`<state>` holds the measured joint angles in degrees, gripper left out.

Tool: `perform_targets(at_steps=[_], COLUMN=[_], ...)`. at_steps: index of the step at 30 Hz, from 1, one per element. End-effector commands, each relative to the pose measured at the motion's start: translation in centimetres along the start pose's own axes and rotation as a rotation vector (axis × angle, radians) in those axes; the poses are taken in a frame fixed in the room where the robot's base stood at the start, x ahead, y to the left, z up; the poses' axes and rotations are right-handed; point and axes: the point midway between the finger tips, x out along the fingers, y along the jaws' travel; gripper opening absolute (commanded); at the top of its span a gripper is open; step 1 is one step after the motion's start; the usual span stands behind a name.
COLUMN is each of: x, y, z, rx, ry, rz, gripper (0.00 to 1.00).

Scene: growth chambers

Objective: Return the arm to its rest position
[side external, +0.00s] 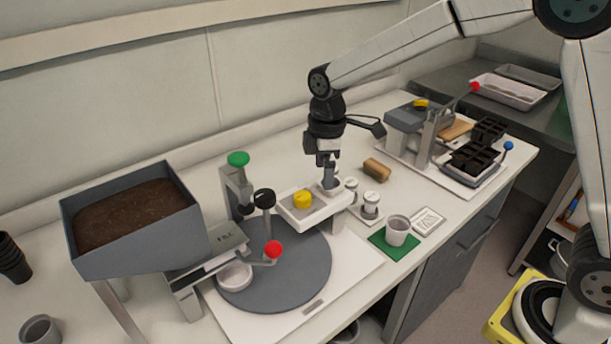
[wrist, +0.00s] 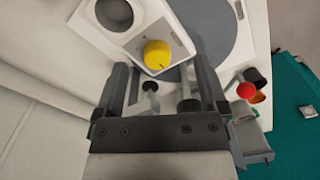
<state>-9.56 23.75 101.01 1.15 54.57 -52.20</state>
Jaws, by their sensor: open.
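My gripper (side external: 329,181) points down over the right end of a small white raised unit (side external: 292,213) with a yellow knob (side external: 303,199). In the wrist view my gripper (wrist: 160,75) has its two dark fingers spread apart, with nothing held between them. The yellow knob (wrist: 157,54) shows just beyond the fingertips, on the white unit beside a dark round opening (wrist: 114,14). I cannot tell whether the fingertips touch the unit. My arm reaches in from the upper right, bent down at the wrist.
A soil-filled hopper (side external: 138,216), a grey turntable (side external: 280,274) and red- and green-knobbed levers stand to the left. A grey cup (side external: 397,230) sits on a green mat (side external: 384,246) to the right. Black seedling trays (side external: 471,159) and a brown block (side external: 376,169) lie behind.

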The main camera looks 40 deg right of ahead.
Motion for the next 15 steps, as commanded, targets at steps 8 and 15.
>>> perform_targets(at_steps=[8,15], x=[1.6,3.1], y=[-2.7,-5.8], z=[5.3,9.7], rx=[0.357,0.661], ry=[0.047,0.102], rz=[0.057,0.099], gripper=[0.92,0.92])
